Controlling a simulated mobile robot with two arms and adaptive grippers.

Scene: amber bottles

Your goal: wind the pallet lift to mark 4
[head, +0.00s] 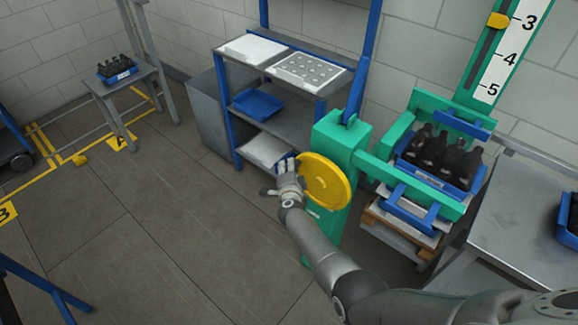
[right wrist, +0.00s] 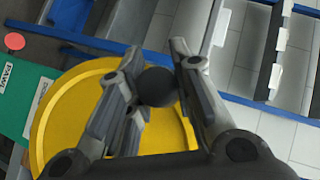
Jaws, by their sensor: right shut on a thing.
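The pallet lift has a green post (head: 338,150) with a yellow handwheel (head: 327,182) on its side. My right gripper (head: 288,172) is at the wheel's left edge. In the right wrist view, its fingers (right wrist: 158,80) are closed around the wheel's dark round knob (right wrist: 157,87), with the yellow wheel (right wrist: 65,120) behind. The white scale (head: 512,50) at the upper right shows 3, 4 and 5 downward. The yellow pointer (head: 498,20) is about level with 3. The lift's green carriage (head: 440,200) holds a blue crate (head: 436,174) of dark bottles. My left gripper is out of view.
A blue-framed shelf (head: 282,62) stands behind the wheel. A grey table (head: 520,215) is at the right, close to the carriage. A stand (head: 125,85) with a small bottle crate (head: 117,72) is at the far left. The floor left of the wheel is clear.

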